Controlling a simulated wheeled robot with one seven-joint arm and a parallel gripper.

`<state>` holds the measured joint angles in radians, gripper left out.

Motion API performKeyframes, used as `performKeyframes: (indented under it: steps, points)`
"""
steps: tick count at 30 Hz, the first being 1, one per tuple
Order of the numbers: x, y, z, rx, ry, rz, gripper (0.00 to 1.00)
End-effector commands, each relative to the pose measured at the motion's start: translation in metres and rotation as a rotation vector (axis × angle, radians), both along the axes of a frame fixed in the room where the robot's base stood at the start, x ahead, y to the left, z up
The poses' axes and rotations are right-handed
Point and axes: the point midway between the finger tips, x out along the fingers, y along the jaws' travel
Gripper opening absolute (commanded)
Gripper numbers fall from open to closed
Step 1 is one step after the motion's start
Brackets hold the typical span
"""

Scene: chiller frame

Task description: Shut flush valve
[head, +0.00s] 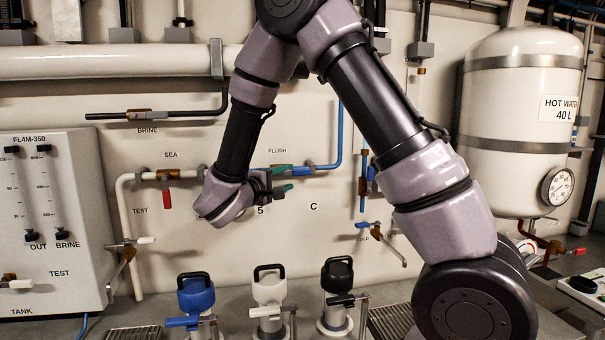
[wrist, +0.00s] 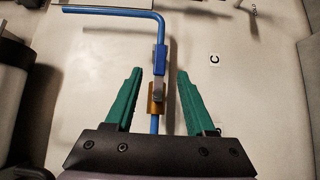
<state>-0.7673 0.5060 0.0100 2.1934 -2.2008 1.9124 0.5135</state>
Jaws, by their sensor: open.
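The flush valve sits on a thin blue pipe under the FLUSH label in the head view. In the wrist view its brass body (wrist: 152,104) is between my fingers, and its blue-gripped lever (wrist: 161,62) lies in line with the pipe. In the head view the blue lever (head: 299,171) shows just right of my fingertips. My gripper (head: 287,180) is open, with green fingers. In the wrist view the fingers of my gripper (wrist: 160,73) stand on either side of the lever, with gaps on both sides. How far the tips are from the lever in depth I cannot tell.
A red-handled SEA valve (head: 167,197) is left of my gripper. Below stand canisters with blue (head: 196,294), white (head: 269,290) and black (head: 337,276) tops. A hot water tank (head: 520,120) is at right and a gauge panel (head: 60,220) at left. The wall around the C label is clear.

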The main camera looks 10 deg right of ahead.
Motion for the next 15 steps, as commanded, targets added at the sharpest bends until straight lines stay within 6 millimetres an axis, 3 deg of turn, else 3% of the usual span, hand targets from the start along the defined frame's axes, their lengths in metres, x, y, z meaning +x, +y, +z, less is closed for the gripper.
performKeyframes:
  steps: [6,15]
  points:
    - [0.03,-0.033,0.0,0.001,0.001,-0.007,0.55]
    - [0.056,-0.057,0.0,0.001,0.001,-0.004,0.55]
